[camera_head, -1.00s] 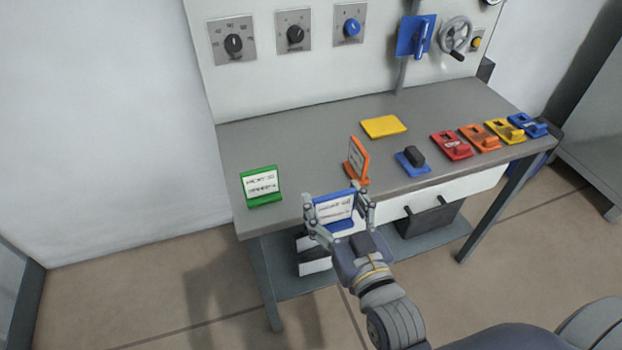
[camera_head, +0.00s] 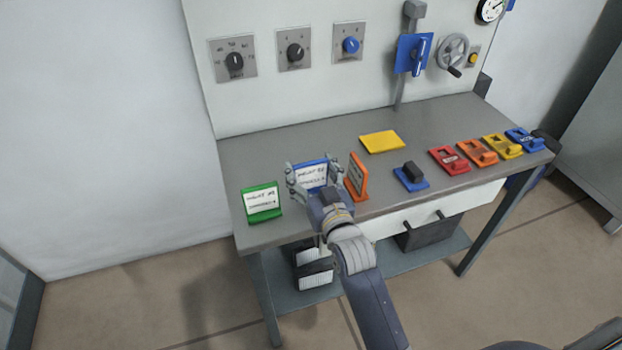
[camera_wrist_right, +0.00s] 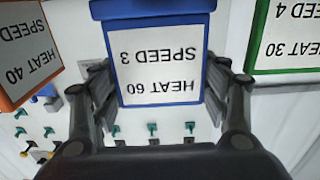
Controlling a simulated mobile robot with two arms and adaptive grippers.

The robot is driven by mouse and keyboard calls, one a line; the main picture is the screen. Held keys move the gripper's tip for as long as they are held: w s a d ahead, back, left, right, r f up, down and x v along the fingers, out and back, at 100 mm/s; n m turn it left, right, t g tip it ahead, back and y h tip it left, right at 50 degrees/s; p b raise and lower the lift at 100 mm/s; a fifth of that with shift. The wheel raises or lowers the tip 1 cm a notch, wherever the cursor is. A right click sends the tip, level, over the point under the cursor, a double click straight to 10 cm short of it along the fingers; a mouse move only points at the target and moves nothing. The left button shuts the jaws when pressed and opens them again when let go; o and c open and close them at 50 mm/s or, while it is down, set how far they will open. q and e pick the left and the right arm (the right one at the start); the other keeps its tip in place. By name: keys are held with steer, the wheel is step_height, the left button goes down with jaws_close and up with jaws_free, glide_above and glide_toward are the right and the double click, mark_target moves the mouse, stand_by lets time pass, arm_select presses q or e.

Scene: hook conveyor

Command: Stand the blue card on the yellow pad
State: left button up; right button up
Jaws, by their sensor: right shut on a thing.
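The blue card (camera_head: 312,175) is a blue frame with a white label, held between the fingers of my right gripper (camera_head: 315,182) over the front left part of the bench. In the right wrist view the blue card (camera_wrist_right: 158,62) reads HEAT 60, SPEED 3, upside down, with a finger of my right gripper (camera_wrist_right: 160,108) on each side. The yellow pad (camera_head: 382,141) lies flat and bare on the bench, further back and to the right. I cannot tell whether the card touches the bench. My left gripper is not in view.
A green card (camera_head: 262,203) stands to the left and an orange card (camera_head: 356,177) close to the right of my gripper. A blue switch block (camera_head: 411,177) and a row of coloured blocks (camera_head: 478,152) sit further right. The bench (camera_head: 250,150) is clear behind.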

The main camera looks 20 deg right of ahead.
mark_target(311, 183)
step_height(311, 183, down, 2)
steer(key=shift+f+p, duration=0.25)
steer(key=shift+p, duration=0.25)
steer(key=shift+s+f, duration=0.15)
steer(key=shift+f, duration=0.2)
steer(key=o, duration=1.1)
steer(key=shift+f+b, duration=0.15)
steer(key=shift+b, duration=0.5)
steer(key=s, duration=1)
steer(key=shift+s+d+r+b, duration=0.3)
steer(key=shift+s+r+b, duration=0.05)
steer(key=shift+s, duration=0.05)
